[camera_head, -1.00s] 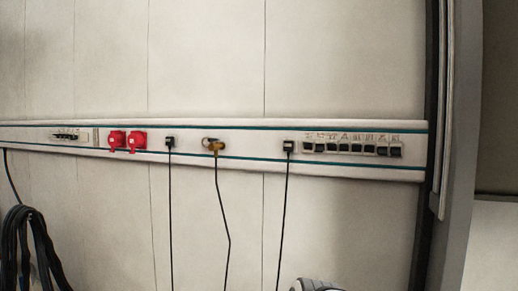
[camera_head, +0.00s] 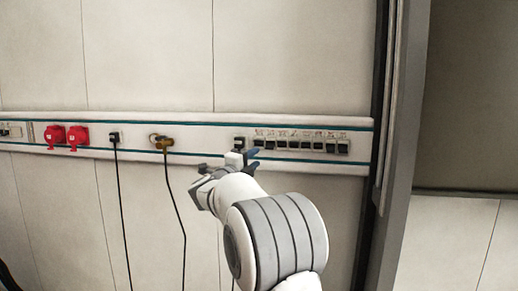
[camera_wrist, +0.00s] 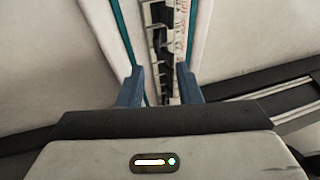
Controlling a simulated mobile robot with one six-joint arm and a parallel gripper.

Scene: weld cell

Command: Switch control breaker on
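A row of small dark breaker switches (camera_head: 305,145) sits on the right part of the white wall rail, with small printed labels above it. Which one is the control breaker cannot be told, as the labels are too small to read. My gripper (camera_head: 229,161) is in front of the rail, near the left end of the row. In the wrist view the two blue fingers of my gripper (camera_wrist: 161,82) stand apart with nothing held. The switches (camera_wrist: 163,45) show beyond and between them, running up the picture. Whether a finger touches a switch cannot be told.
The white rail (camera_head: 200,122) with teal stripes runs along the panelled wall. Left of the switches it carries two red sockets (camera_head: 77,137), a black plug (camera_head: 115,136) and a brass-coloured connector (camera_head: 163,143) with hanging cables. A dark upright frame (camera_head: 385,150) stands at the right.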

